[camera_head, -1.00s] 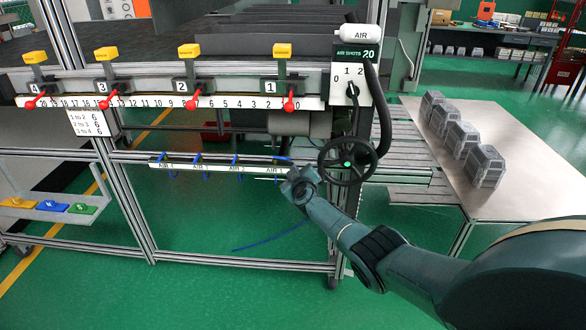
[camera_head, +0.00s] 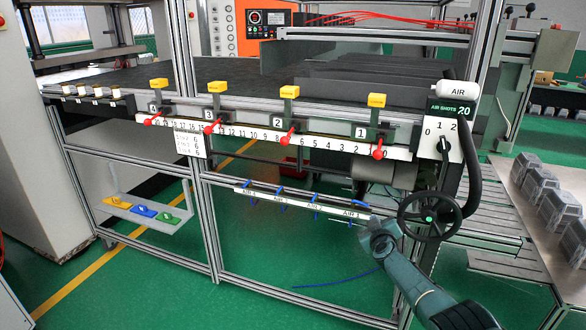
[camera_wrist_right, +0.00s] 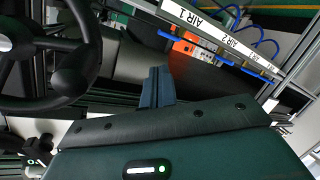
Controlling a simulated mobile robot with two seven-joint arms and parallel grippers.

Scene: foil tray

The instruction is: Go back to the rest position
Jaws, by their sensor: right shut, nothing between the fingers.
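My right gripper (camera_head: 370,222) is at the right end of the white AIR rail (camera_head: 300,203), just left of the black handwheel (camera_head: 430,216). In the right wrist view its fingers (camera_wrist_right: 155,88) are together and hold nothing. The handwheel's rim (camera_wrist_right: 92,60) shows at the left there, apart from the fingers. The AIR rail (camera_wrist_right: 215,35) with blue hoses is beyond them at the upper right. The right arm comes in from the bottom right of the head view. My left gripper is not in view.
A rail with several yellow-topped, red-handled stops (camera_head: 290,115) runs above. The AIR SHOTS panel (camera_head: 440,130) stands over the handwheel. Grey metal castings sit on a table (camera_head: 520,230) at the right. A small tray (camera_head: 115,203) with coloured pieces is at the left. Green floor lies below.

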